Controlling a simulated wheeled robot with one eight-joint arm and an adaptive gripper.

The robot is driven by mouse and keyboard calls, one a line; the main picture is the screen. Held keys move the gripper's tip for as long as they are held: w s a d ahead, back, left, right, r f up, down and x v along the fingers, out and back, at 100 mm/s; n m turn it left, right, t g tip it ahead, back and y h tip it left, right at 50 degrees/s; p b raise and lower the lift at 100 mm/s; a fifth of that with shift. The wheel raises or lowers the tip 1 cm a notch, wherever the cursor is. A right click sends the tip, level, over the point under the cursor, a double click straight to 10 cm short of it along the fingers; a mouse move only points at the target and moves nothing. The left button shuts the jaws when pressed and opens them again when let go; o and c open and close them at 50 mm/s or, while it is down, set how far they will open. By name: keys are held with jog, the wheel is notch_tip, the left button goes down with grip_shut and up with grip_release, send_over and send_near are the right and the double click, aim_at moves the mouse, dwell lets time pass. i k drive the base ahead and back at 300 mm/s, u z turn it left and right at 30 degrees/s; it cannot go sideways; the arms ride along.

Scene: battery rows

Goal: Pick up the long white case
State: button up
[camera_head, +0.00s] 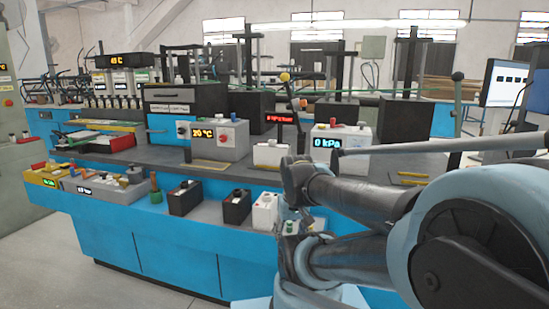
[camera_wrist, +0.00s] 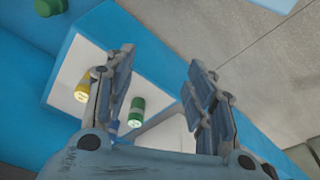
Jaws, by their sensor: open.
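A white case (camera_head: 264,213) with small dark terminals on top stands upright on the lower shelf, left of my arm. It is partly hidden by my gripper, so I cannot tell its full length. My gripper (camera_wrist: 160,60) is open, with nothing seen between its fingers. In the wrist view its fingers hang over or beside a pale surface (camera_wrist: 72,73) bordered by blue; I cannot tell whether this is a case or the shelf. A yellow cylinder (camera_wrist: 82,91) and a green cylinder (camera_wrist: 137,108) stand on it.
Dark cases (camera_head: 185,198) (camera_head: 236,207) stand left of the white case. Farther left are a grey case with a display (camera_head: 104,188) and a yellow case (camera_head: 46,177). A white 0 kPa unit (camera_head: 341,143) stands on the upper bench behind. Floor at front left is clear.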

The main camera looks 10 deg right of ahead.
aim_at(262, 156)
jog(key=u, duration=0.4)
jog(key=k, duration=1.05)
jog(key=u, duration=0.65)
jog(key=i, duration=1.65)
jog(key=z, duration=0.25)
